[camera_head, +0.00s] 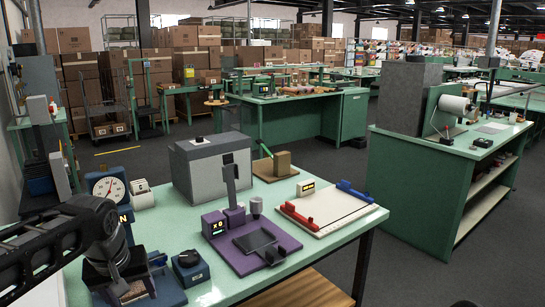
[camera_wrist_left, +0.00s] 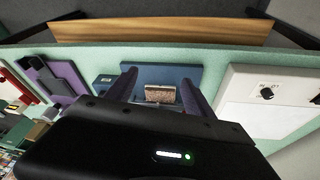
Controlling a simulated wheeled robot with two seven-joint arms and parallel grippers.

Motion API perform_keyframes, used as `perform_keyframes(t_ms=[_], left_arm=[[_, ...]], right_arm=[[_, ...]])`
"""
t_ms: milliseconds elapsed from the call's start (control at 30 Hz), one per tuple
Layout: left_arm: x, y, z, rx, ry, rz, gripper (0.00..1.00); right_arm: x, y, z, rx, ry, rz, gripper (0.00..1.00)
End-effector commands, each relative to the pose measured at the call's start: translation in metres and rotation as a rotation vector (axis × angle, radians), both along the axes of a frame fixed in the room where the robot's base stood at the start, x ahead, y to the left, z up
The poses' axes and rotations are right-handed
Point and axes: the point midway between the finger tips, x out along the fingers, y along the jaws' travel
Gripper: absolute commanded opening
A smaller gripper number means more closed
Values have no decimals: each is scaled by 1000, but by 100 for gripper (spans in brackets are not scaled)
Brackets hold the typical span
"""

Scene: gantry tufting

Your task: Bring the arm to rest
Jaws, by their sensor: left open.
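My left arm comes in from the left in the head view, and my left gripper (camera_head: 112,268) is over the near left part of the pale green table (camera_head: 225,282). In the left wrist view the two dark fingers of my left gripper (camera_wrist_left: 160,95) stand apart, so it is open. A small tan block (camera_wrist_left: 160,93) on a blue base (camera_wrist_left: 178,73) shows between the fingers. I cannot tell how far the fingertips are from it. The blue base also shows under the gripper in the head view (camera_head: 172,293). My right gripper is not in view.
Close by stand a dial gauge (camera_head: 107,188), a small blue box with a black knob (camera_head: 190,268) and a purple stand (camera_head: 285,243). A grey box (camera_head: 205,172) and a white board with red and blue bars (camera_head: 330,212) are farther back. Open floor (camera_head: 400,270) lies to the right.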

Motion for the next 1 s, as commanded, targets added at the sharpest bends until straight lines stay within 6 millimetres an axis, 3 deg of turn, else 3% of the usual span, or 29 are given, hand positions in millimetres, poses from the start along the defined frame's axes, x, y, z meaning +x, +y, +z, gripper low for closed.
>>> perform_keyframes(t_ms=[167, 267, 433, 567, 700, 800, 900, 1000], left_arm=[[12, -36, -74, -73, 35, -97, 62], [14, -64, -129, -132, 54, -159, 62], [-10, -127, -241, -255, 94, -256, 62], [-56, -174, -327, -343, 128, -297, 62], [-127, -210, -401, -393, 164, -308, 62], [-175, -221, -435, -395, 186, -305, 62], [-209, -224, -453, -382, 202, -304, 62], [-225, -224, -460, -371, 207, -303, 62]], right_arm=[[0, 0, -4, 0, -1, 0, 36], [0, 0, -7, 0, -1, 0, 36], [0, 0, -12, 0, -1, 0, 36], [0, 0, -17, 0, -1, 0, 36], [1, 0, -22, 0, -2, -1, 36], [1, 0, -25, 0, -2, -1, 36], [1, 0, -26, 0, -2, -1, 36], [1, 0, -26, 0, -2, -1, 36]])
